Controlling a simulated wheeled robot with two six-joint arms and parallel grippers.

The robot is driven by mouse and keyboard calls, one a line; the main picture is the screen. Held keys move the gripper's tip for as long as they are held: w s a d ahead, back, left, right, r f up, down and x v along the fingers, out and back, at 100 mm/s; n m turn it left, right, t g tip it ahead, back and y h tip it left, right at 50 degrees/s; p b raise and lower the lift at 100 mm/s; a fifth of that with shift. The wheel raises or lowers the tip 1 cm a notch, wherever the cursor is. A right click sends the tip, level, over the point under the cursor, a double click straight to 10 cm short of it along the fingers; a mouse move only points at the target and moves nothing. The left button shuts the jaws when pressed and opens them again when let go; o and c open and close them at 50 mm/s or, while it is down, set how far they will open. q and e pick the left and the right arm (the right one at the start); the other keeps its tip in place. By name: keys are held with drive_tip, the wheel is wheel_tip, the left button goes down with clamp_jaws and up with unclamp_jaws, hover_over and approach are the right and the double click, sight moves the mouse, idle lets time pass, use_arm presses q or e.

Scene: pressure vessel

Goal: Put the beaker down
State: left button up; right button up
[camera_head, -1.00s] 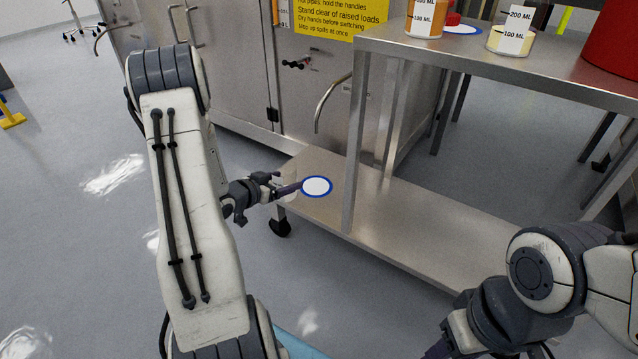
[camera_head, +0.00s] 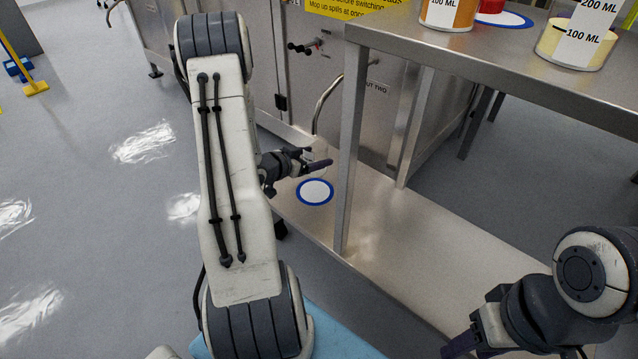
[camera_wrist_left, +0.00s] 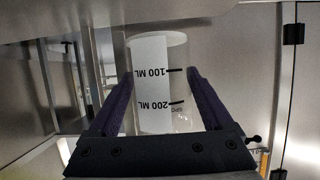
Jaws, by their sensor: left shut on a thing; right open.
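My left gripper (camera_head: 312,163) is shut on a clear, empty-looking beaker (camera_head: 319,152), above the cart's lower shelf. In the left wrist view the beaker (camera_wrist_left: 160,85) sits between the purple fingers (camera_wrist_left: 160,100), its white label with 100 ML and 200 ML marks appearing upside down. A white disc with a blue ring (camera_head: 315,192) lies on the lower shelf (camera_head: 400,250), just below the gripper in the head view. The beaker appears apart from the shelf. My right gripper (camera_head: 462,345) is open and empty at the bottom right, partly cut off by the frame.
The cart's upper shelf (camera_head: 480,65) carries an orange-filled beaker (camera_head: 447,12), a pale yellow one (camera_head: 575,45) and a red item on another blue-ringed disc (camera_head: 500,20). A cart leg (camera_head: 350,150) stands just right of my left gripper. A steel cabinet with a curved handle (camera_head: 325,100) is behind.

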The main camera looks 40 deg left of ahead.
use_arm(q)
wheel_tip(320, 180, down, 9)
drive_tip(key=b, duration=0.5)
drive_tip(key=shift+r, duration=0.25)
drive_tip(key=shift+f, duration=0.15)
drive_tip(key=o, duration=1.2)
drive_tip(key=shift+c, duration=0.2)
